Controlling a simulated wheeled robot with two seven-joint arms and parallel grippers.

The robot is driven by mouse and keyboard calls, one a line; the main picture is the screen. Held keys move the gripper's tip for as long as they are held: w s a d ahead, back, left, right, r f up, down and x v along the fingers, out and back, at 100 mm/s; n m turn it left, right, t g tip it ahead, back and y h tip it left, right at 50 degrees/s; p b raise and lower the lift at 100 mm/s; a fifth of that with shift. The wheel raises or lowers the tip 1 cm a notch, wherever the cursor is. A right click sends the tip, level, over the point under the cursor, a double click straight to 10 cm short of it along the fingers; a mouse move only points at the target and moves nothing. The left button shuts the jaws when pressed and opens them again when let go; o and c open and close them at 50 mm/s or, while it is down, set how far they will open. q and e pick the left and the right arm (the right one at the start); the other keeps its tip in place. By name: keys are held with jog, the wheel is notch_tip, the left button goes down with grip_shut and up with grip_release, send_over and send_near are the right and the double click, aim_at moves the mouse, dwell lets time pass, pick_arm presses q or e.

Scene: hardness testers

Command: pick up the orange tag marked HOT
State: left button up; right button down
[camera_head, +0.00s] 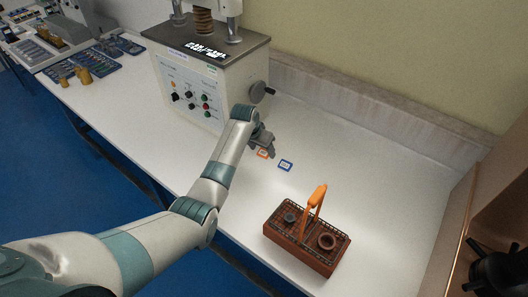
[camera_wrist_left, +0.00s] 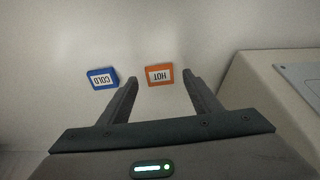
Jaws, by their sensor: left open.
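The orange tag marked HOT (camera_wrist_left: 160,75) lies flat on the white table, just beyond and between the open fingers of my left gripper (camera_wrist_left: 155,88) in the left wrist view. In the head view the orange tag (camera_head: 263,153) is partly hidden by my left gripper (camera_head: 268,150), which hovers above it. The fingers are apart with nothing between them. A blue tag marked COLD (camera_wrist_left: 102,78) lies beside the orange one, outside the left finger in the wrist view; it also shows in the head view (camera_head: 286,165). My right gripper is in neither view.
A hardness tester (camera_head: 190,85) with knobs and a side crank stands close behind my left gripper. A brown crate (camera_head: 305,240) with an orange handle and round parts stands at the front right. The white table (camera_head: 380,170) is bare right of the tags.

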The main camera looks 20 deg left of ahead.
aim_at(262, 154)
pick_arm(q)
jog(key=shift+w+f, duration=0.2)
jog(key=shift+f, duration=0.35)
jog(key=shift+c, duration=0.4)
jog(key=c, duration=1)
jog(key=shift+c, duration=0.2)
jog(key=shift+r, duration=0.8)
notch_tip(262, 154, up, 3)
jog(key=shift+w+f+b, duration=0.1)
jog(key=shift+f+b, duration=0.1)
jog(key=shift+b, duration=0.55)
jog(key=s+d+r+b, duration=0.2)
jog(key=s+d+r, duration=0.3)
jog(key=d, duration=0.5)
jog(key=shift+s+d+r, duration=0.2)
jog(key=shift+s+r, duration=0.1)
jog(key=shift+r, duration=0.65)
jog(key=shift+b, duration=0.3)
